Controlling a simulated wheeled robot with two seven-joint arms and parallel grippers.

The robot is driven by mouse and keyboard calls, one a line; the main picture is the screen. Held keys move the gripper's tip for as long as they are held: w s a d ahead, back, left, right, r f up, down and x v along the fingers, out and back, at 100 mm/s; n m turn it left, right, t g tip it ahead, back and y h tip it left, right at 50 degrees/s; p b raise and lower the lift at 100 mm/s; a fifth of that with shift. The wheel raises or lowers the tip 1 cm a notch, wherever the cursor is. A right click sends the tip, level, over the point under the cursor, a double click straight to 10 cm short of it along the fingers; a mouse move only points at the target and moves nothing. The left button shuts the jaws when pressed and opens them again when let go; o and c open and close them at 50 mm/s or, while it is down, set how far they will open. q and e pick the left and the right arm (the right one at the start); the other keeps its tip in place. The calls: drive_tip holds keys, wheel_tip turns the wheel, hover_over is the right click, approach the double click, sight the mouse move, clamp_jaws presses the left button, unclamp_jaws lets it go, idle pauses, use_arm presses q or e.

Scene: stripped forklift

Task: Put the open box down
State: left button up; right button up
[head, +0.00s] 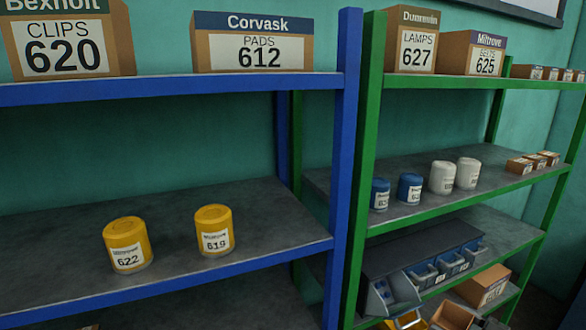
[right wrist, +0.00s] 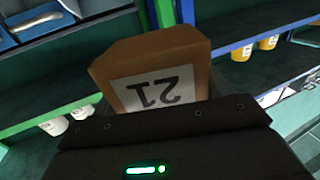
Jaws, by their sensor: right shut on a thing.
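My right gripper (right wrist: 158,98) is shut on a brown cardboard box (right wrist: 150,65), the open box, in the right wrist view. A white label on the side facing the camera shows "21", upside down in this view. The gripper's dark body covers the near part of the box, and I cannot see into its opening. The box appears apart from the shelves behind it. In the head view I cannot make out the right gripper clearly. An open-topped brown box (head: 452,318) shows at its bottom edge, partly cut off; I cannot tell whether it is the same one. My left gripper is not in view.
A blue shelf (head: 170,290) holds yellow cans (head: 127,245) and closed boxes. A green shelf (head: 450,82) to its right holds blue and white tubs (head: 442,178), small cartons and grey-blue bins (head: 425,275). The blue shelf's middle board has bare room around the cans.

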drive_tip(key=s+a+f+b, duration=0.2)
drive_tip(key=a+f+b, duration=0.3)
drive_tip(key=a, duration=0.4)
drive_tip(key=s+a+f+m+t+h+b, duration=0.1)
drive_tip(key=a+f+b, duration=0.5)
drive_tip(key=a+b, duration=0.2)
drive_tip(key=shift+s+a+f+h+b, duration=0.2)
drive_tip(key=shift+s+a+h+b, duration=0.15)
drive_tip(key=shift+a, duration=0.5)
drive_tip(key=shift+w+r+m+t+h, duration=0.45)
drive_tip(key=shift+m+h, duration=0.55)
drive_tip(key=shift+h, duration=0.45)
drive_tip(key=shift+w+r+m+t+h, duration=0.3)
drive_tip(key=shift+w+r+m+h, duration=0.2)
drive_tip(key=shift+m+h, duration=0.75)
drive_tip(key=shift+w+r+m+t+h, duration=0.4)
drive_tip(key=shift+r+m+h, duration=0.25)
drive_tip(key=shift+h, duration=1)
drive_tip(key=shift+f, duration=0.1)
